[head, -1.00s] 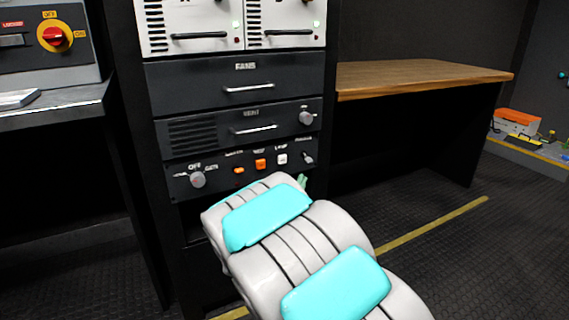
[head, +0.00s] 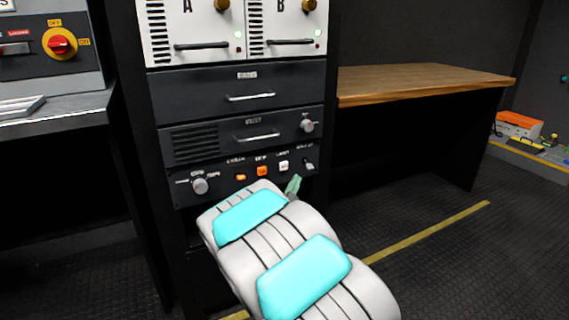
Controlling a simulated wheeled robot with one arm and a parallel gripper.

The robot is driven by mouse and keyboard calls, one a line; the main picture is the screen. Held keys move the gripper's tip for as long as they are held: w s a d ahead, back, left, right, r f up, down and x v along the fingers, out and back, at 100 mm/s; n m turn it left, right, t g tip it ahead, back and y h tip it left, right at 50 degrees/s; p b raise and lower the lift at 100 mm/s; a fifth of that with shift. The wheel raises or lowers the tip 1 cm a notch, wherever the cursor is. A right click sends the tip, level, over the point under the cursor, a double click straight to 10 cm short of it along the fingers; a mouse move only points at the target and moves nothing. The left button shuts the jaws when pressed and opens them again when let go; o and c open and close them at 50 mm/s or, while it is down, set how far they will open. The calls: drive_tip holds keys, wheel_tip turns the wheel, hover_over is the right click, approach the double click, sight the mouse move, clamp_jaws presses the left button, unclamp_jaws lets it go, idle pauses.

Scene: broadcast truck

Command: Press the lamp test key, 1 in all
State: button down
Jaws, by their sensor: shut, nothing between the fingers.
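The control panel (head: 225,187) low in the black rack carries a row with two orange keys (head: 241,177) (head: 262,171) and a pale key (head: 284,165) to their right. The small labels above them are too blurred to read surely, so I cannot tell for certain which is the lamp test key. My gripper (head: 294,184) shows only as a small greenish tip past my arm, just below and slightly right of the pale key. It is shut and empty. My arm hides the rest of it, and I cannot tell whether it touches the panel.
A round knob (head: 200,186) is at the panel's left and a toggle (head: 309,164) at its right. Drawers with handles (head: 250,97) are above. A wooden desk (head: 420,82) stands right, a grey console (head: 50,50) left. The floor at right is open.

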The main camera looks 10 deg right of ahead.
sight(284, 166)
drive_tip(key=shift+w+a+p, duration=0.25)
drive_tip(key=shift+w, duration=0.55)
drive_tip(key=shift+w+a+p, duration=0.25)
drive_tip(key=shift+w, duration=0.5)
drive_tip(key=shift+w+a+p, duration=0.25)
drive_tip(key=shift+w, duration=0.55)
drive_tip(key=shift+w, duration=0.15)
drive_tip(key=shift+w+a, duration=0.1)
drive_tip(key=shift+w, duration=0.1)
drive_tip(key=shift+w+a, duration=0.15)
drive_tip(key=shift+w, duration=0.25)
idle(0.8)
drive_tip(key=shift+s, duration=0.1)
drive_tip(key=shift+s+d+b, duration=0.25)
drive_tip(key=shift+s+b, duration=0.35)
drive_tip(key=shift+s, duration=0.1)
drive_tip(key=shift+s, duration=0.1)
